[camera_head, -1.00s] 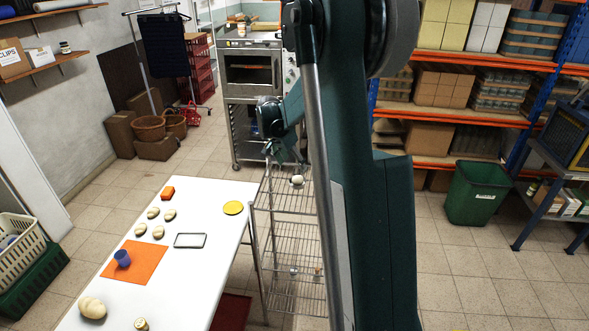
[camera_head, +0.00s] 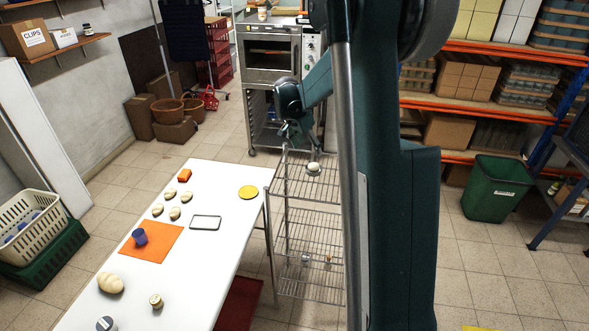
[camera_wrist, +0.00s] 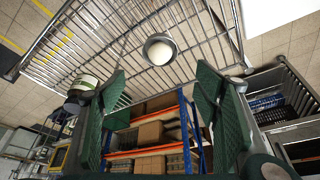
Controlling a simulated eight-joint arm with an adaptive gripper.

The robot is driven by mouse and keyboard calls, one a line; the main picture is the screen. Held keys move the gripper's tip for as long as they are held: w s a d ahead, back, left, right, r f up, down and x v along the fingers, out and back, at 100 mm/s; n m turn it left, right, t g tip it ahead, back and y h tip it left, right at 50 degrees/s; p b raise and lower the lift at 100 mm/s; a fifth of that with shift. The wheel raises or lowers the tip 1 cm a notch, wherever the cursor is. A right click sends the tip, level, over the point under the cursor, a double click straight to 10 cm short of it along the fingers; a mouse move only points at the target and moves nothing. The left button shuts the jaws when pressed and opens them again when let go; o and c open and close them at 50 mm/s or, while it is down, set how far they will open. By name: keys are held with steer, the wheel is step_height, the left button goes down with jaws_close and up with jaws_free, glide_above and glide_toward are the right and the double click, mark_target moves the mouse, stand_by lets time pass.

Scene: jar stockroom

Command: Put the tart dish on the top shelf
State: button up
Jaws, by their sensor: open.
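That vessel also shows in the wrist view (camera_wrist: 160,49). My gripper (camera_head: 292,138) is over the back of the rack, away from the yellow dish. In the wrist view its fingers (camera_wrist: 160,105) are wide apart with nothing between them. My arm hides the rack's right side.
The table also holds an orange mat (camera_head: 151,252) with a blue cup (camera_head: 139,237), a dark-rimmed tray (camera_head: 205,222), several pale lumps and small jars. An oven (camera_head: 272,60) stands behind the rack. A green bin (camera_head: 497,187) stands at right. The floor between is open.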

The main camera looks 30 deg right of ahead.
steer(key=s+a+r+n+t+y, duration=0.1)
steer(key=s+a+r+n, duration=0.1)
steer(key=s+a+r, duration=0.4)
steer(key=s+a+r+n+t, duration=0.1)
steer(key=s+a+r+n, duration=0.2)
steer(key=a, duration=0.5)
steer(key=s+a+r+n+t+y, duration=0.1)
steer(key=s+a+r+n, duration=0.1)
steer(key=s+a+r, duration=0.4)
steer(key=s+a+f+n+t+y, duration=0.2)
steer(key=s+a+n, duration=0.6)
steer(key=s+a, duration=1.1)
step_height(320, 180, down, 2)
steer(key=s+t, duration=0.1)
steer(key=s, duration=0.1)
steer(key=shift+s+f+n, duration=0.2)
steer(key=shift+s+n, duration=0.1)
